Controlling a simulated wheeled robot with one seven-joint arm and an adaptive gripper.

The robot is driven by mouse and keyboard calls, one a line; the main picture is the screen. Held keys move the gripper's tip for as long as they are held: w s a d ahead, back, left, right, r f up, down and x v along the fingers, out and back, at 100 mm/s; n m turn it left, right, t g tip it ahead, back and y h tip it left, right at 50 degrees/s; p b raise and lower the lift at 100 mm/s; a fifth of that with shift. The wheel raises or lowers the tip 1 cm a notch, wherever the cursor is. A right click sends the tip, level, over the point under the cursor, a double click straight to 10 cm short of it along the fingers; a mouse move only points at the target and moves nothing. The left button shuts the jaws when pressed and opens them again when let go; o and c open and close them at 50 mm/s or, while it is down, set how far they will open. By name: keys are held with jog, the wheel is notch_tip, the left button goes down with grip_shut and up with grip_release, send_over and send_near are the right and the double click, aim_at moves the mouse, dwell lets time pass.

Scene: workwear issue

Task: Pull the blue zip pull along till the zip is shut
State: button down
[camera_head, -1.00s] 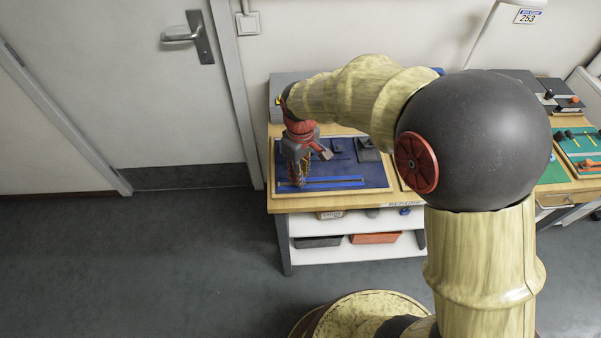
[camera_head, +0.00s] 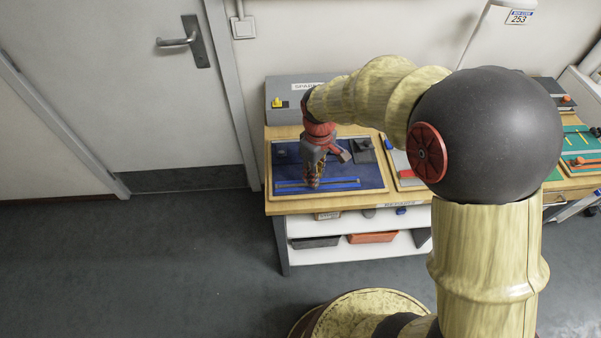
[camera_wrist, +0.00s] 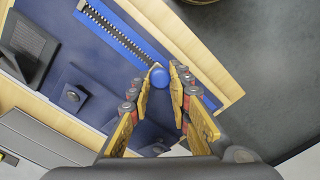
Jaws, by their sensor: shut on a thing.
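My gripper (camera_head: 313,184) points down at the front part of the blue mat and is shut on the blue zip pull. In the wrist view the zip pull (camera_wrist: 160,77) shows as a round blue knob at the fingertips (camera_wrist: 163,88). The zip (camera_head: 343,183) is a long blue strip along the mat's front edge, on both sides of my gripper. In the wrist view the zip (camera_wrist: 112,31) runs from the top left to the pull, with pale teeth beside a dark band. My fingers hide part of the zip beyond the pull.
The dark blue mat (camera_head: 370,172) lies in a wooden frame on the bench. A dark square piece (camera_head: 363,150) stands at its back right. A grey box (camera_head: 284,92) stands behind. Red and grey trays sit on the shelf below. A wooden edge (camera_wrist: 205,50) runs close beside the zip.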

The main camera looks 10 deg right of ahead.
jog(key=d+p, duration=0.2)
jog(key=d, duration=0.9)
jog(key=shift+s+d, duration=0.15)
jog(key=shift+s, duration=0.05)
jog(key=c, duration=1.7)
grip_release()
jog(key=shift+d, duration=0.15)
jog(key=shift+c, duration=0.2)
jog(key=shift+o, duration=0.6)
jog(key=shift+r, duration=0.1)
jog(key=shift+r, duration=0.35)
notch_tip(320, 180, up, 11)
